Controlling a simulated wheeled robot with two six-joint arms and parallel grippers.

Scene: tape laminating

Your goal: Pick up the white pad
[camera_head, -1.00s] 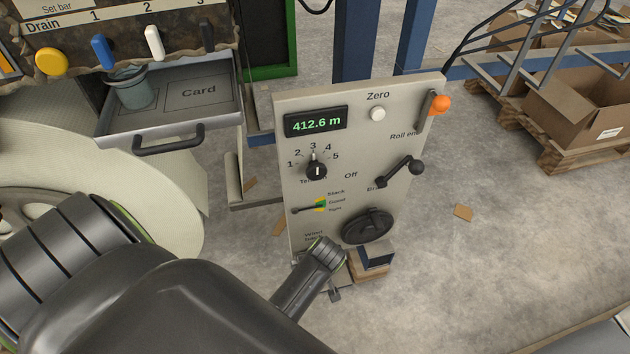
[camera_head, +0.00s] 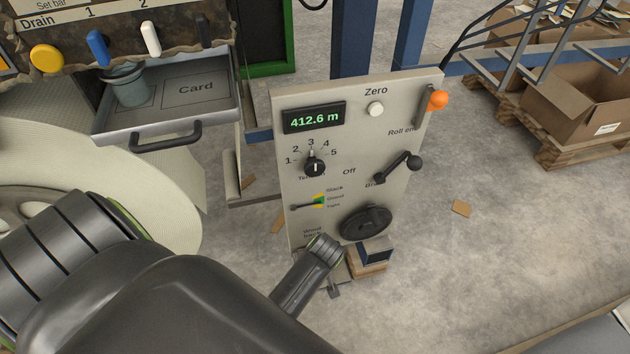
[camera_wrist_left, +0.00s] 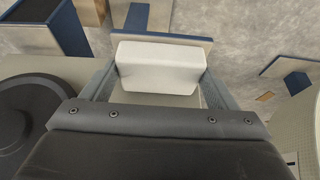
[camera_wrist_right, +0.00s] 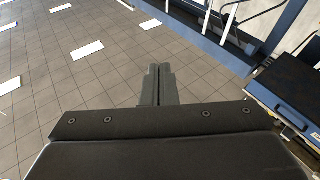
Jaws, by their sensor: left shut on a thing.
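The white pad (camera_wrist_left: 160,68) is a pale block with rounded edges in the left wrist view. My left gripper (camera_wrist_left: 159,84) is shut on it, with a grey finger at each end of the pad. A blue-edged ledge (camera_wrist_left: 190,37) shows just beyond the pad; I cannot tell whether they touch. In the head view my left arm reaches low in front of the control panel (camera_head: 345,110), and the pad cannot be made out there. My right gripper (camera_wrist_right: 157,85) is shut and empty, its two fingers together over a tiled floor.
A black handwheel (camera_wrist_left: 30,115) is close on the left in the left wrist view; it also shows on the panel in the head view (camera_head: 365,222). An open tray (camera_head: 185,120) with a cup is at upper left. Cardboard boxes (camera_head: 580,105) stand at upper right.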

